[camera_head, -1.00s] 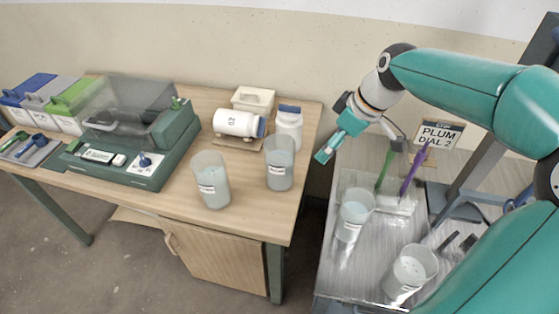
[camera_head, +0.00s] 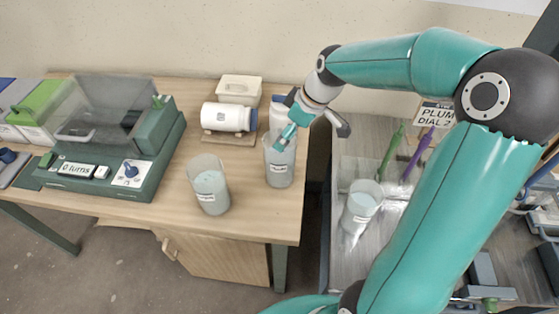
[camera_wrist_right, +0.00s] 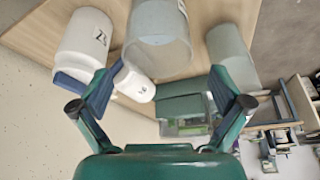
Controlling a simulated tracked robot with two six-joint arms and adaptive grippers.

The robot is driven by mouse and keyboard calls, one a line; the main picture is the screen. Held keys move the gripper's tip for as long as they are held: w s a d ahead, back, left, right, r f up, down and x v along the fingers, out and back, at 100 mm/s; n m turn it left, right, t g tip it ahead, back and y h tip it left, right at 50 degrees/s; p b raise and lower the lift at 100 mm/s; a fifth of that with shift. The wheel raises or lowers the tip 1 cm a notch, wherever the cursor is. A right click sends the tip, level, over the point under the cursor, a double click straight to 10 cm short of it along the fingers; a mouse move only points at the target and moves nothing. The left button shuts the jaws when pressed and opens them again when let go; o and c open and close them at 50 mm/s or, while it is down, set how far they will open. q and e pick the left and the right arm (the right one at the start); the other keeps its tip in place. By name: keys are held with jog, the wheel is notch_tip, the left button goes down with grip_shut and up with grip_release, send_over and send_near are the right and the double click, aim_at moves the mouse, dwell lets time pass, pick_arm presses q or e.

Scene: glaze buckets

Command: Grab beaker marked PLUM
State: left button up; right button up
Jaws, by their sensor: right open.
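Two clear beakers of pale liquid stand on the wooden table: a nearer one (camera_head: 209,188) and one farther right (camera_head: 279,168). A third beaker (camera_head: 361,204) stands on the metal bench. Their labels are too small to read, so I cannot tell which is PLUM. My right gripper (camera_head: 284,136) is at the upper part of the right table beaker and overlaps its rim in the head view. In the right wrist view a beaker (camera_wrist_right: 158,38) lies ahead between the open, empty fingers (camera_wrist_right: 165,78), and another beaker (camera_wrist_right: 232,56) is to the right. My left gripper is not in view.
A white jar (camera_head: 228,117) lies on its side and an upright jar (camera_head: 277,104) stands close behind the right table beaker. A green machine (camera_head: 117,158) is at left. A "PLUM DIAL 2" sign (camera_head: 434,113) stands behind the metal bench.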

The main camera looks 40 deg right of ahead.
aim_at(280, 160)
jog(key=d+p+x, duration=0.1)
jog(key=x, duration=0.8)
jog(key=shift+w+a+p, duration=0.2)
jog(key=shift+a+p, duration=0.15)
jog(key=shift+a, duration=0.05)
jog(key=shift+r, duration=0.15)
jog(key=c, duration=1.6)
jog(key=shift+r, duration=0.15)
